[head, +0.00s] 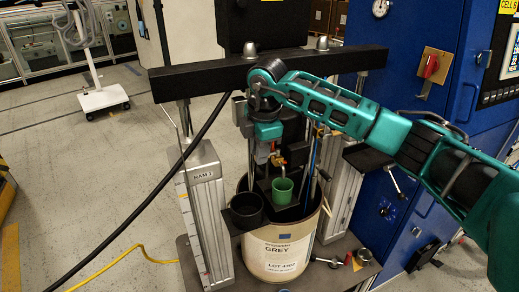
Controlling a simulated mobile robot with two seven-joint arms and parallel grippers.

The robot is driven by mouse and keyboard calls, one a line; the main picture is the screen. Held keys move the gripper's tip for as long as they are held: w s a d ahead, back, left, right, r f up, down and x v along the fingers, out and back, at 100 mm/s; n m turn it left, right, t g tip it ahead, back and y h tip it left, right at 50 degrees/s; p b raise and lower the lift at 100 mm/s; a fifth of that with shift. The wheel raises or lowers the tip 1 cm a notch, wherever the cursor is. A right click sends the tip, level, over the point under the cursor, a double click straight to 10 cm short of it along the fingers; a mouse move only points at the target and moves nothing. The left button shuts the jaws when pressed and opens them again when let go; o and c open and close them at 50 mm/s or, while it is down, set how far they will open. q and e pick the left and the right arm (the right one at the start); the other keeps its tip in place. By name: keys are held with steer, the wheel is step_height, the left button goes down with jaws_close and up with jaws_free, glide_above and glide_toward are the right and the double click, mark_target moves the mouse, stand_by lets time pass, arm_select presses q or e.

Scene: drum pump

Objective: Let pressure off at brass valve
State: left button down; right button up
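A small brass valve (278,159) sits among the fittings above the drum, just above and behind a green cup (282,190). My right arm reaches in from the right and bends down at the wrist. My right gripper (262,157) points down just left of the brass valve. Its fingertips are small and partly lost against dark parts, so I cannot tell whether they touch the valve or are open. My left gripper is not in view.
The drum (279,250) labelled GREY stands between two ram posts, with a black cup (246,209) at its front left rim. A black crossbeam (214,76) spans above, and a black hose (152,197) runs down left. A blue cabinet (407,220) stands right.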

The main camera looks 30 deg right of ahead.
jaws_close()
steer(key=shift+s, duration=0.1)
steer(key=s+d+n+g+y, duration=0.2)
steer(key=s+d+n, duration=0.2)
steer(key=n, duration=1.4)
steer(key=shift+s+d, duration=0.3)
steer(key=shift+d, duration=0.4)
steer(key=shift+o, duration=2.2)
jaws_free()
